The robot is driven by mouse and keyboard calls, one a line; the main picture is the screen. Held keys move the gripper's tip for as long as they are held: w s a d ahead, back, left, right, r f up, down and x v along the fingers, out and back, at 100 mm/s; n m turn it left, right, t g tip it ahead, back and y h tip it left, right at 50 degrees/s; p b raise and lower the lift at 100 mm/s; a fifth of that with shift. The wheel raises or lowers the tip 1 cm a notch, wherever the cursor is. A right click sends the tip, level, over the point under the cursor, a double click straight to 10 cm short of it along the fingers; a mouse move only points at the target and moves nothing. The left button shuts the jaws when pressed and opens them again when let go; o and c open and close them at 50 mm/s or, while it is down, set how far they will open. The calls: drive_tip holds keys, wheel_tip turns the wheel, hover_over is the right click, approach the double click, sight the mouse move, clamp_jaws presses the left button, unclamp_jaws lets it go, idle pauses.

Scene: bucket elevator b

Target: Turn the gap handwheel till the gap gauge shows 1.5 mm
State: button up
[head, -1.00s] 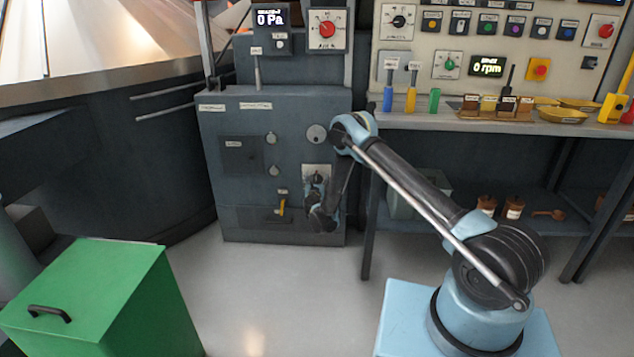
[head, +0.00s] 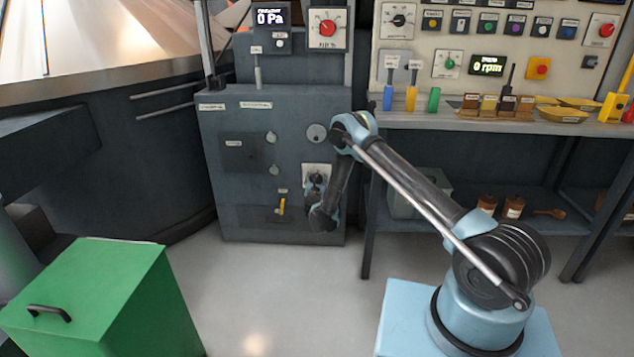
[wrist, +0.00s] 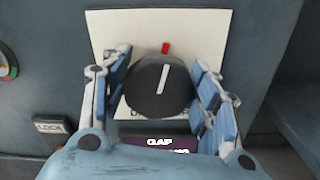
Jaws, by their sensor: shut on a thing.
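The gap handwheel shows in the wrist view as a round dark knob (wrist: 158,92) with a white pointer line, on a white plate (wrist: 205,30). Its line points up and slightly right, near a red mark (wrist: 166,47) at the plate's top. My gripper (wrist: 162,88) is shut on the knob, one blue-padded finger on each side. A dark display (wrist: 160,145) lettered "GAP" sits below it; its lower part is hidden by my gripper and no reading is legible. In the head view the knob (head: 316,179) is small on the cabinet front, with my gripper partly hidden at it.
A "LOCK" label (wrist: 50,126) lies left of the plate. In the head view, a yellow lever (head: 282,206) is left of my gripper on the grey cabinet (head: 225,190). A workbench (head: 450,122) stands right and a green bin (head: 90,290) front left. Floor between is clear.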

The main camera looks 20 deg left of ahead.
drive_tip(key=m, duration=0.5)
drive_tip(key=shift+d, duration=0.2)
drive_tip(key=shift+f+m, duration=0.1)
drive_tip(key=shift+m, duration=0.2)
drive_tip(key=o, duration=1)
drive_tip(key=shift+o, duration=0.2)
wheel_tip(320, 180, up, 9)
drive_tip(key=shift+a, duration=0.15)
drive_tip(key=shift+r, duration=0.5)
